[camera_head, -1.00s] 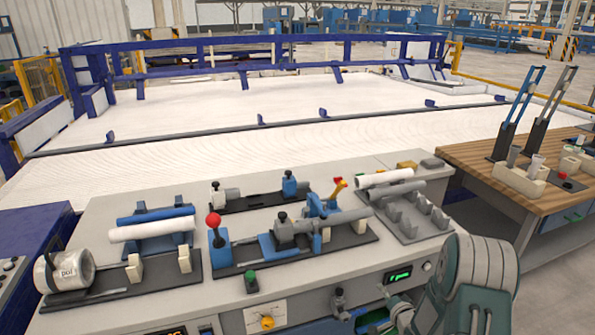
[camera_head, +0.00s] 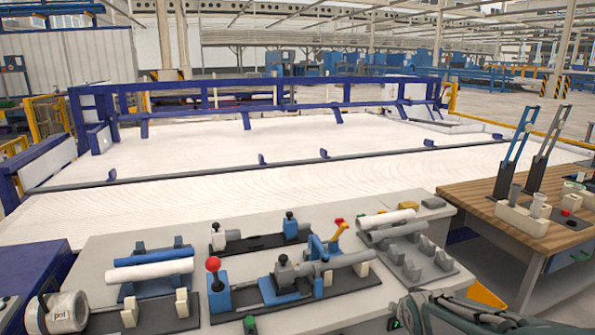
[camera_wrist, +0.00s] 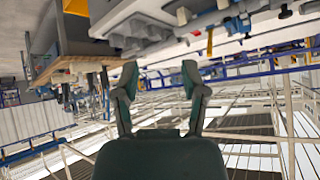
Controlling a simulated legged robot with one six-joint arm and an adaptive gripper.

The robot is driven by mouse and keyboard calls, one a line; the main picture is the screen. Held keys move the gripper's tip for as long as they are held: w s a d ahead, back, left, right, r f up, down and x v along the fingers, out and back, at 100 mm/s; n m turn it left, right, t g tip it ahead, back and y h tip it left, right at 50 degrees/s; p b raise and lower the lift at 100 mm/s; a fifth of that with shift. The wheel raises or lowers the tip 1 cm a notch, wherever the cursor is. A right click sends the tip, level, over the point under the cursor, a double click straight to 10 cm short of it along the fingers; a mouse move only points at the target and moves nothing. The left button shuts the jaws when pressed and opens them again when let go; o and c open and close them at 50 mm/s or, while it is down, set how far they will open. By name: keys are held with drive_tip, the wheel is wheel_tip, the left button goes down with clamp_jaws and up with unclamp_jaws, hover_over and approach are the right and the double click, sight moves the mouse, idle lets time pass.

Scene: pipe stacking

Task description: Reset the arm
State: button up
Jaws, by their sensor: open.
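My gripper (camera_wrist: 160,76) shows in the wrist view with its two dark green fingers spread and nothing between them. That view is upside down, with the bench along its top edge, apart from the fingers. In the head view only part of my arm (camera_head: 465,314) shows at the lower right; the gripper itself is not visible there. A white pipe (camera_head: 150,272) and a blue pipe (camera_head: 153,257) lie on the left rack. Another white pipe (camera_head: 385,218) and a grey pipe (camera_head: 396,233) lie at the grey rack on the right.
The grey bench (camera_head: 110,243) carries a clamp fixture with a red-knobbed lever (camera_head: 213,264) and a yellow lever (camera_head: 340,229). A roll marked "pol" (camera_head: 57,313) stands at left. A wooden table (camera_head: 480,200) is at right. A wide white bed (camera_head: 260,185) lies behind.

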drive_tip(key=s+a+r+n+g, duration=0.1)
drive_tip(key=s+a+r+n, duration=0.1)
drive_tip(key=s, duration=0.8)
drive_tip(key=s+a+r+n+g+y, duration=0.1)
drive_tip(key=s+a, duration=0.3)
drive_tip(key=s, duration=0.7)
drive_tip(key=shift+s+a+r+n+g+y, duration=0.2)
drive_tip(key=shift+s+r+n+g+y, duration=0.1)
drive_tip(key=shift+r+n+g, duration=0.4)
drive_tip(key=shift+w, duration=0.1)
